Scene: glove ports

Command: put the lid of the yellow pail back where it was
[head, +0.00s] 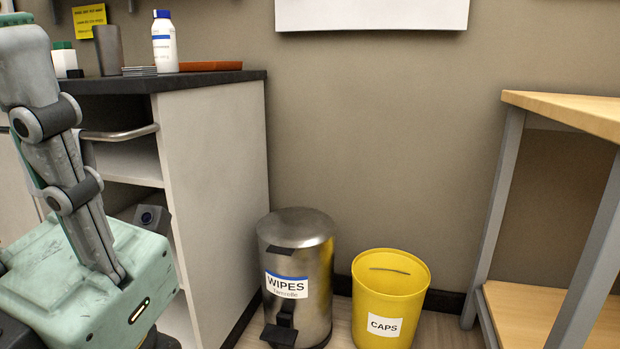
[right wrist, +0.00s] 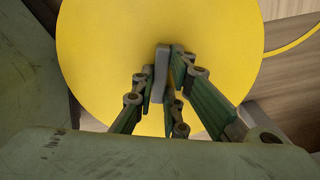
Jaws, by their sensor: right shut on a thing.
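The yellow pail (head: 385,325) stands upright on the floor with a white CAPS label on its front. Its top looks open, and a thin dark curved line shows inside the rim. The lid (right wrist: 95,45) is a flat yellow disc that fills much of the right wrist view. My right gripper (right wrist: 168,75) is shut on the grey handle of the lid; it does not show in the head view. Part of my left gripper (head: 60,150) shows at the left edge of the head view; its fingertips are not clearly seen.
A steel WIPES bin (head: 297,255) stands just left of the pail. A grey cabinet (head: 215,190) with a bottle (head: 164,45) on top is further left. A wooden table (head: 570,110) with a low shelf is at the right. Some bare floor lies between the pail and table.

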